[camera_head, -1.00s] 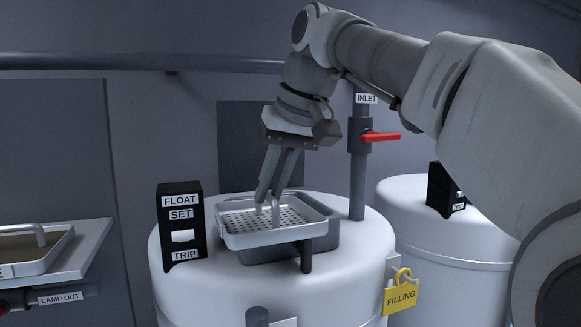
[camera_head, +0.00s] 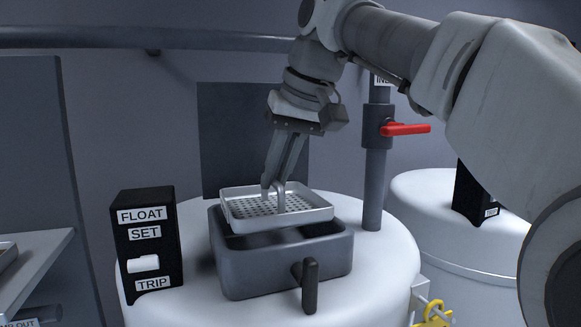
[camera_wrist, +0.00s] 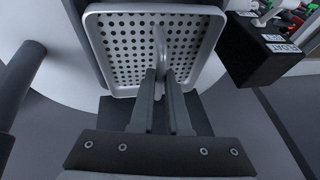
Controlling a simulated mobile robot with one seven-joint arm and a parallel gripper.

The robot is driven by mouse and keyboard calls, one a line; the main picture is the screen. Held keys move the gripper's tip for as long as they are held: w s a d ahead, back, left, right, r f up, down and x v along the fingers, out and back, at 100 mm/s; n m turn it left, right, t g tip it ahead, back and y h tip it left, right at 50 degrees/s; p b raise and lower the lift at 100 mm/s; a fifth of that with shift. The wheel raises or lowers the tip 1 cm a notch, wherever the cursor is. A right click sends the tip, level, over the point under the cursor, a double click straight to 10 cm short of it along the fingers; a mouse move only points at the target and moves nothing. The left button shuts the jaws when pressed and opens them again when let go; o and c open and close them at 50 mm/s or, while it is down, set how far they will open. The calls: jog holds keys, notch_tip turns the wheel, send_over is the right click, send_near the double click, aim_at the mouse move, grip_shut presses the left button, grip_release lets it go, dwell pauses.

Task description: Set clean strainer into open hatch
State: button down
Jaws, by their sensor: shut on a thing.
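The strainer (camera_head: 240,207) is a shallow, light metal square tray with a perforated floor and an upright loop handle. My gripper (camera_head: 273,186) is shut on that handle from above. In the wrist view the strainer (camera_wrist: 116,45) fills the top middle, with the handle between the fingers of my gripper (camera_wrist: 163,75). The open hatch (camera_head: 285,268) is a dark grey rectangular box on top of the white tank. The strainer hangs above the hatch opening, shifted toward its back, with a dark gap showing at the front. The hatch's inside is mostly hidden.
The black float box (camera_head: 147,240) stands left of the hatch. A dark upright handle (camera_head: 310,287) is at the hatch's front. The inlet pipe (camera_head: 375,185) with a red lever (camera_head: 405,129) rises behind right. A second tank (camera_head: 455,215) stands at right; a shelf (camera_head: 35,265) is at left.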

aim_at(283, 200)
jog(key=shift+w, duration=0.4)
jog(key=shift+f, duration=3.35)
jog(key=shift+f+b, duration=0.6)
jog(key=shift+f, duration=0.2)
jog(key=c, duration=0.8)
grip_release()
